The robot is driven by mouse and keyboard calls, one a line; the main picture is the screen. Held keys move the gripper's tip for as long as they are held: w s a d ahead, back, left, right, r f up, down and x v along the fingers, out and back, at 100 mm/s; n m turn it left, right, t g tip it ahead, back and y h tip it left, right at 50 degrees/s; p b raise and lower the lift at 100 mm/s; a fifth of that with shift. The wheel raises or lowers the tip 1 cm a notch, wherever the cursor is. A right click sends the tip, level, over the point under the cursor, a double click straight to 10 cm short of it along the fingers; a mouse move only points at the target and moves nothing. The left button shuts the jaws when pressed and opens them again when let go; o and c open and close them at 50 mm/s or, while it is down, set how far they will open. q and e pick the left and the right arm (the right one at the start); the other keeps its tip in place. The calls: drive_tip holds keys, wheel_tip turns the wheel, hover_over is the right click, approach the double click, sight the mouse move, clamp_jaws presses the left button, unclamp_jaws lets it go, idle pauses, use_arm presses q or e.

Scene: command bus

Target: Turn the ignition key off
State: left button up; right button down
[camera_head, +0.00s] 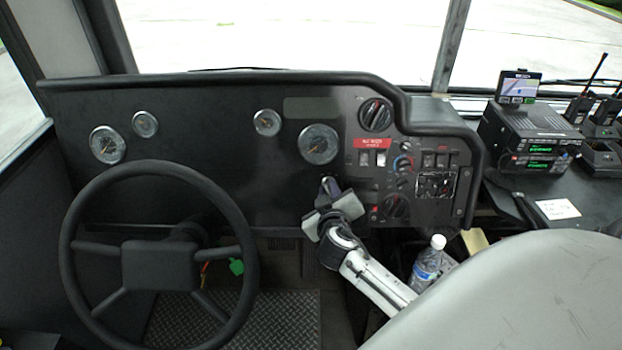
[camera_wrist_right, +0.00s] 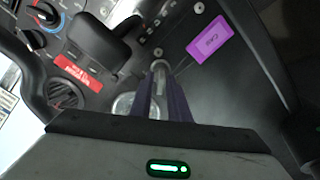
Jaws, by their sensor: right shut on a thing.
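My right gripper (camera_head: 328,184) reaches up to the dashboard (camera_head: 230,185), just below the large right gauge. In the right wrist view its dark fingers (camera_wrist_right: 161,98) are shut around a slim silver piece (camera_wrist_right: 159,76), which looks like the ignition key at the panel. The key's turn angle cannot be made out, and in the head view the gripper hides it. A purple tag with lettering (camera_wrist_right: 208,40) shows beside the fingers in the wrist view. My left gripper is not in view.
The black steering wheel (camera_head: 246,250) stands left of my right gripper. A switch panel with knobs (camera_head: 375,115) and a red label (camera_head: 371,143) lies to the right. A water bottle (camera_head: 428,262) and grey seat back (camera_head: 510,290) are near my right arm.

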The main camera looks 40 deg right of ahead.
idle(0.4)
drive_tip(key=c, duration=1.9)
unclamp_jaws()
drive_tip(key=v, duration=1)
drive_tip(key=shift+s, duration=0.15)
